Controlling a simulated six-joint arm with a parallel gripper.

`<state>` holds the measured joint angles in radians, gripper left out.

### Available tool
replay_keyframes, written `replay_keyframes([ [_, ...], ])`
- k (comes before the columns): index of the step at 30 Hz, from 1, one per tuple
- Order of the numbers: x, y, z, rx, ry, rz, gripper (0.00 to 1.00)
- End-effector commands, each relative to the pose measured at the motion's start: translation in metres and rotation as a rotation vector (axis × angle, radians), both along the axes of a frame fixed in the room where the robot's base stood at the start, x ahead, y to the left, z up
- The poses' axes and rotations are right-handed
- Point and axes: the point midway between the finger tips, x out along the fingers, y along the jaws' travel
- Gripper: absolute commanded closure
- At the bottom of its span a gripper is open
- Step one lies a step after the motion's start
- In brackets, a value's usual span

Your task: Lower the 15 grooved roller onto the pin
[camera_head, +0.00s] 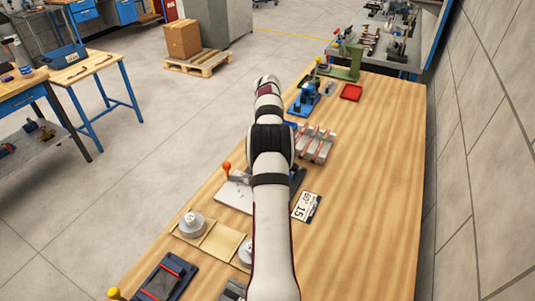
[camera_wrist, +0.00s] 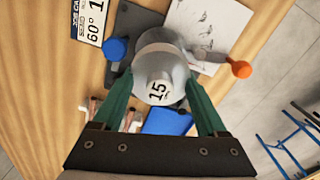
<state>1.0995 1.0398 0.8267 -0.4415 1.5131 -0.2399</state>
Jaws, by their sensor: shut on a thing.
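The grooved roller (camera_wrist: 165,58) marked 15 is a silver, round metal piece in the wrist view. My gripper (camera_wrist: 160,88) has its two green fingers shut on it, one at each side, with the 15 label facing the camera. Below the roller lies a dark plate (camera_wrist: 126,72) with a blue knob (camera_wrist: 116,48) on it. The pin does not show; whether the roller touches it cannot be told. In the head view my arm hides the gripper and the held roller.
An orange knob (camera_wrist: 240,69) on a lever stands close to the roller. A card (camera_head: 306,207) reading 60° 15 lies beside the fixture. Another grey roller (camera_head: 190,224) sits on a wooden tray (camera_head: 219,243). The bench (camera_head: 375,185) is clear on the right.

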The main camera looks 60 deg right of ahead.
Motion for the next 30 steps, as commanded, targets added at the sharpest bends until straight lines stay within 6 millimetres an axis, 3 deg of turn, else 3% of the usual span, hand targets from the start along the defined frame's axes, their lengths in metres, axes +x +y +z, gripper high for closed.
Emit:
replay_keyframes([
  [6, 0.0, 0.0, -0.027, 0.001, 0.0, 0.0, 1.0],
  [12, 0.0, 0.0, -0.043, 0.0, -0.001, 0.0, 1.0],
  [30, 0.0, 0.0, -0.045, -0.001, -0.001, 0.0, 1.0],
])
